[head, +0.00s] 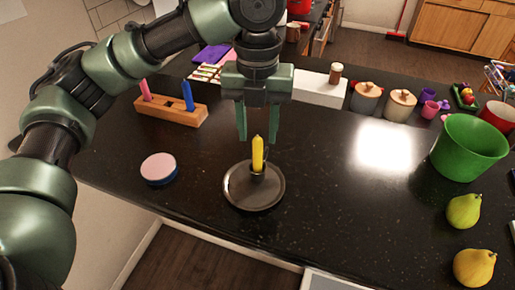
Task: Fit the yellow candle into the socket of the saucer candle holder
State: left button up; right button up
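The yellow candle (258,153) stands upright at the dark saucer candle holder (269,200). Its lower end meets the socket (257,173) in the middle of the saucer and looks seated in it. My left gripper (257,137) points down from above, with its two fingers spread to either side of the candle's tip. Dark gaps show between the fingers and the candle, so it is open and holds nothing. My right gripper is not in view.
A wooden block holder (171,113) with a pink and a blue candle stands to the left. A round pink-topped tin (159,168) lies left of the saucer. A green bucket (468,147) and two pears stand at the right. The counter between saucer and bucket is clear.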

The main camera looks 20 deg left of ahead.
pick_arm(q)
jog(key=shift+r, duration=2.3)
